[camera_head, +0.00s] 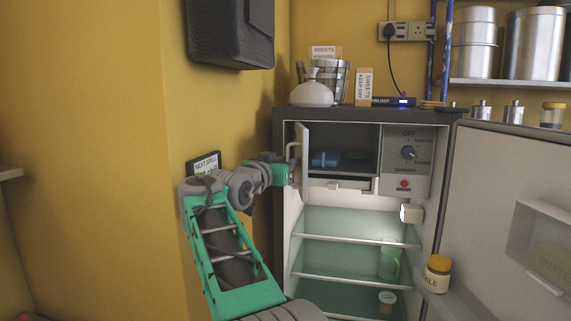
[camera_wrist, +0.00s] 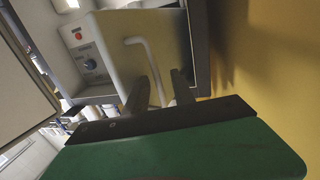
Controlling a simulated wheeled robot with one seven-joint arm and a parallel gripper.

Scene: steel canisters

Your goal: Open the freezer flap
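The freezer flap (camera_head: 304,160) is the pale door of the small compartment at the top of the fridge. In the head view it stands swung out at the left, nearly edge-on, and the compartment (camera_head: 343,150) behind it is exposed. In the wrist view the flap's outer face (camera_wrist: 115,42) fills the upper middle, with its bent handle (camera_wrist: 147,50). My gripper (camera_head: 290,174) is at the flap's outer side. In the wrist view its fingers (camera_wrist: 160,92) stand apart on both sides of the handle's lower part. Contact with the handle cannot be told.
The wide-open fridge door (camera_head: 510,170) stands at the right, with a yellow-lidded jar (camera_head: 437,274) on its shelf. A control panel (camera_head: 406,160) is beside the compartment. A white sack (camera_head: 312,92) and boxes stand on the fridge. A yellow wall (camera_head: 100,150) is close at the left.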

